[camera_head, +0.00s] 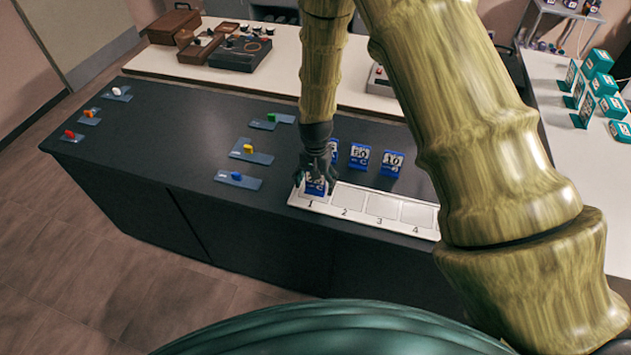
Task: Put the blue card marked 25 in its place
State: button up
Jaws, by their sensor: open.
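A white strip with numbered places (345,211) lies along the front edge of the dark counter. A blue card (315,188) stands at place 1, and its number is partly hidden by my fingers. My gripper (317,180) is open, pointing down, with its fingers around this card at place 1. Whether the fingers touch it I cannot tell. Behind the strip stand a blue card marked 50 (359,155), a blue card marked 10 (392,162) and another blue card (333,149) half hidden behind my gripper. Places 2, 3 and 4 are bare.
Small coloured pieces on blue plates, such as the yellow piece (249,149), lie left of the strip. Teal cards and boxes (597,63) stand on a white table at the right. My arm hides the strip's right end.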

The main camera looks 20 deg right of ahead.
jog(key=shift+r, duration=0.15)
jog(key=shift+r+b, duration=1.9)
jog(key=shift+r, duration=4.05)
